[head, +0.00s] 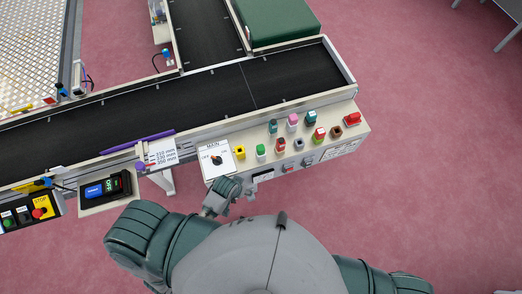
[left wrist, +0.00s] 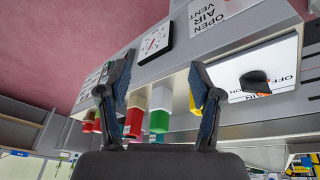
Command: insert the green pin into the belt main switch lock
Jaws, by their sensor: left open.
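The main switch (head: 216,160), a dark rotary knob on a white MAIN plate, is at the panel's left end. In the left wrist view the black knob (left wrist: 256,82) is at the right, beyond the right finger. I cannot tell which piece is the green pin; a green-topped piece (head: 261,150) stands right of the switch, and a green piece (left wrist: 159,118) shows between my fingers in the wrist view. My left gripper (head: 222,194) is in front of the panel near the switch; in the wrist view (left wrist: 161,75) its fingers are apart, with nothing visibly held.
The control panel (head: 212,173) carries several coloured buttons and a yellow piece (head: 240,152) beside the switch. A black conveyor belt (head: 200,95) runs behind it. A display box (head: 118,186) and a yellow stop box (head: 42,207) are at the left. Pink floor is free at the right.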

